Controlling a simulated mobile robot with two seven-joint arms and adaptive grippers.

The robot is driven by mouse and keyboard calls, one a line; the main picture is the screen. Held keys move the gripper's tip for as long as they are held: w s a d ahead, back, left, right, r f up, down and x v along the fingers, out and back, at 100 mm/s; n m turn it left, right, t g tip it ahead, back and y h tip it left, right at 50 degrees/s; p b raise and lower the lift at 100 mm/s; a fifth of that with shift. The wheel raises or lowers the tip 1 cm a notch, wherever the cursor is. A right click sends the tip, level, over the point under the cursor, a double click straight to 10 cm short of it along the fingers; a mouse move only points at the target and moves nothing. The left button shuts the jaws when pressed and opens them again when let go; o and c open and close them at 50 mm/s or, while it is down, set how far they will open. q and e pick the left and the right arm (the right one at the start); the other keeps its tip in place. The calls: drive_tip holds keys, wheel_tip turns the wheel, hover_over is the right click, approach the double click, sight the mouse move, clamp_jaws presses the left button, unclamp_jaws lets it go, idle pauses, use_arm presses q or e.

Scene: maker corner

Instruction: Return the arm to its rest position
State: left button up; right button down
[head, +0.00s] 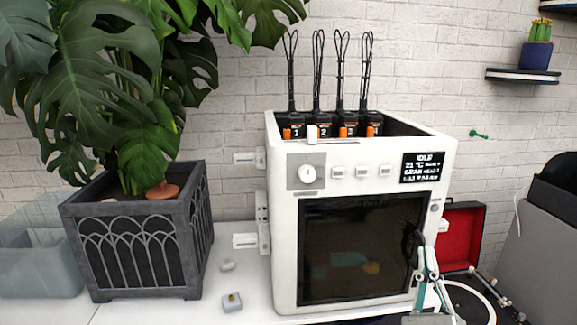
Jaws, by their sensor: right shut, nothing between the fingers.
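My right gripper (421,250) shows at the lower right, pointing up, in front of the right edge of a white machine's dark glass door (350,250). Its fingers are together with nothing between them. Whether it touches the door or its edge I cannot tell. My left gripper is not in view. The white machine (284,240) stands on the table with its door shut. It has a dial (308,173), several buttons and a lit display (423,167) reading IDLE.
A large plant in a grey planter (145,240) stands left, beside a translucent bin (35,260). Several numbered black units with cable loops (318,130) sit in the machine's top. A red-lined case (460,237) and a turntable (475,302) lie right. A small grey block (232,303) lies in front.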

drive_tip(key=s+a+f+n+g+y, duration=0.3)
drive_tip(key=a+f+n+y, duration=0.2)
drive_tip(key=f+n, duration=0.55)
drive_tip(key=s+a+f+n+g+y, duration=0.3)
drive_tip(key=a+f+n+y, duration=0.25)
drive_tip(key=f+n, duration=0.55)
drive_tip(key=s+f+n+g+h, duration=0.1)
drive_tip(key=s+f+n+g, duration=0.2)
drive_tip(key=s+f+n, duration=0.3)
drive_tip(key=s+d+f+n+g+h, duration=0.1)
drive_tip(key=s+f+n+g, duration=0.3)
drive_tip(key=f, duration=1)
drive_tip(key=s+n, duration=0.3)
drive_tip(key=s, duration=0.1)
drive_tip(key=shift+s, duration=0.1)
